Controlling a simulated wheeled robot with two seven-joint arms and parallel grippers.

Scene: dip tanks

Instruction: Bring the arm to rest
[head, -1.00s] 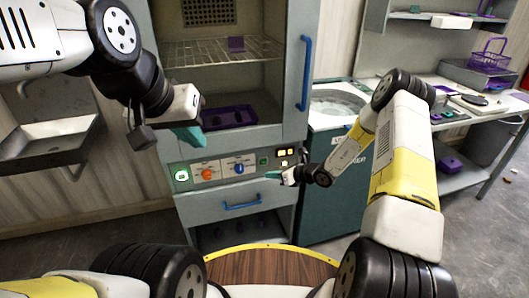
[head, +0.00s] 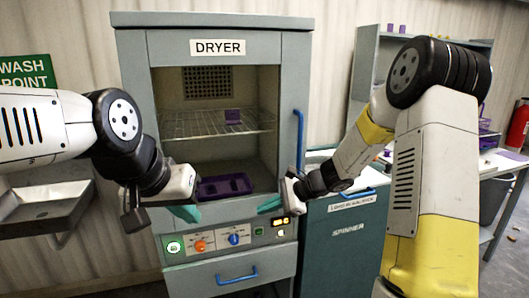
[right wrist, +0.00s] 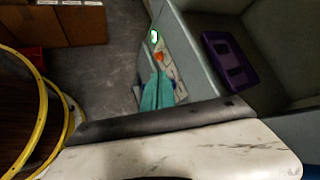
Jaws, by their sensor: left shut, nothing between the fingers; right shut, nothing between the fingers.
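My left gripper (head: 187,212) has teal fingers. It is shut and empty in front of the dryer's lower opening, left of the purple tray. My right gripper (head: 270,204) is also shut and empty, in front of the dryer's right side just above the control panel. In the right wrist view its teal fingers (right wrist: 157,92) lie together beside the panel. The dryer (head: 218,18) stands open at the front.
The control panel (head: 215,240) has lit buttons and knobs, with a blue-handled drawer (head: 236,277) below. The spinner (head: 342,235) stands right of the dryer. A sink (head: 45,205) is at left, shelving (head: 430,42) at back right. The right wrist view shows cardboard boxes (right wrist: 75,22).

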